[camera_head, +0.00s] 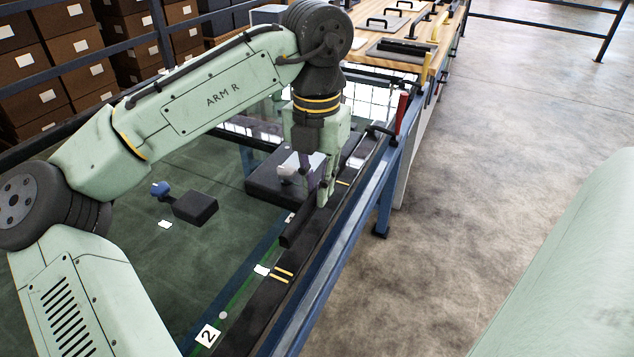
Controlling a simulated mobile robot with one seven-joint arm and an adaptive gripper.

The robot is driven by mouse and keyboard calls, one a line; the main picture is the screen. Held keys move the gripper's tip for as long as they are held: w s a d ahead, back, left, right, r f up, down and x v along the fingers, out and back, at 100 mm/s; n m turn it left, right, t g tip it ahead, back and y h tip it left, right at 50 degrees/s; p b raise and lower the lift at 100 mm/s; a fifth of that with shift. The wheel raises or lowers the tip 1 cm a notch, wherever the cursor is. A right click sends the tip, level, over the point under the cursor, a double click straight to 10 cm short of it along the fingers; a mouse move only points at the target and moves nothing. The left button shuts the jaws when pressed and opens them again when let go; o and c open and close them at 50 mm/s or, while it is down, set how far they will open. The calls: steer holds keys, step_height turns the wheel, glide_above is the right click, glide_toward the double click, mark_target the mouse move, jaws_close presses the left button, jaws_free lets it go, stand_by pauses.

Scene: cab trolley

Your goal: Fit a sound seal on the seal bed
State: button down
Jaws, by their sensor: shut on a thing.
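My gripper (318,202) points down over the near right side of the glass pane and is shut on a short dark strip (296,231), which looks like a seal. The strip slants down and left from the fingers. Its condition cannot be told at this size. Below it runs a long black band (262,308) with pairs of yellow marks, which looks like the seal bed. I cannot tell whether the strip touches the band. The fingertips and the strip's far end are partly hidden.
A dark block with a pale top (262,190) stands behind my gripper. A black pad (195,207) with a blue knob lies on the green pane. A blue rail (335,255) edges the trolley. A red-handled clamp (402,112) and a wooden bench (425,45) are beyond. Floor at right is clear.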

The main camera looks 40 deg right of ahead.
step_height(320, 180, down, 2)
steer(key=shift+f+b, duration=0.1)
steer(key=shift+b, duration=0.75)
steer(key=shift+f, duration=1.1)
steer(key=c, duration=1.5)
jaws_free()
steer(key=shift+r, duration=0.1)
step_height(320, 180, up, 12)
steer(key=shift+f, duration=0.1)
